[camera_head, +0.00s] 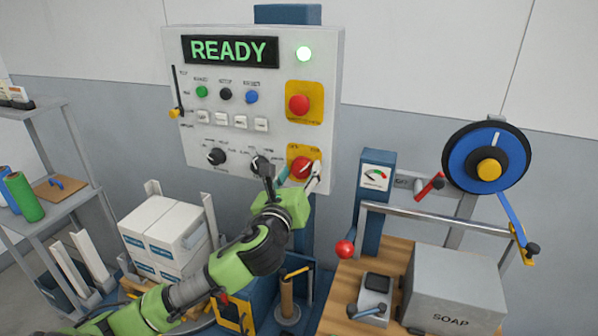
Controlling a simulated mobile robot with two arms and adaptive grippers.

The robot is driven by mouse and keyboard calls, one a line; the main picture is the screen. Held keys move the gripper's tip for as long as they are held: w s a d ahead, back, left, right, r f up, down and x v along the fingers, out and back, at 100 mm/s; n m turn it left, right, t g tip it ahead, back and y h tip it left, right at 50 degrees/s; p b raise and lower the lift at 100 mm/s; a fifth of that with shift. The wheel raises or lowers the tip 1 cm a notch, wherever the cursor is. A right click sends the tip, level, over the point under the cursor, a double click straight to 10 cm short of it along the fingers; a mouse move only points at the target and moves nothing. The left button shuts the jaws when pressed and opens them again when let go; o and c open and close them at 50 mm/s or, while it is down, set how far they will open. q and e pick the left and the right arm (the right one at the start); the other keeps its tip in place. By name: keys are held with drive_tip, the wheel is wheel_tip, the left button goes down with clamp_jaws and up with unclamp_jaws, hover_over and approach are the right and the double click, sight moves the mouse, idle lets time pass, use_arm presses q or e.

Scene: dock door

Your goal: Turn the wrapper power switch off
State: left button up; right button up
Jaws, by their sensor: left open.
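The wrapper control panel (233,139) stands upright at the back. A red rotary knob on a yellow plate, apparently the power switch (303,166), is at the panel's lower right. My left gripper (291,173) is open in front of this switch, with one finger to its left, near a black dial (258,163), and the other at its right edge. I cannot tell whether the fingers touch the knob. The gripper partly hides the switch and its labels. My right gripper is out of view.
A red emergency button (299,104) sits above the switch, with another black dial (216,156) to the left. White boxes (163,230) are stacked at lower left.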

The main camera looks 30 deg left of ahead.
use_arm(q)
drive_tip(key=c, duration=1)
drive_tip(key=shift+c, duration=0.5)
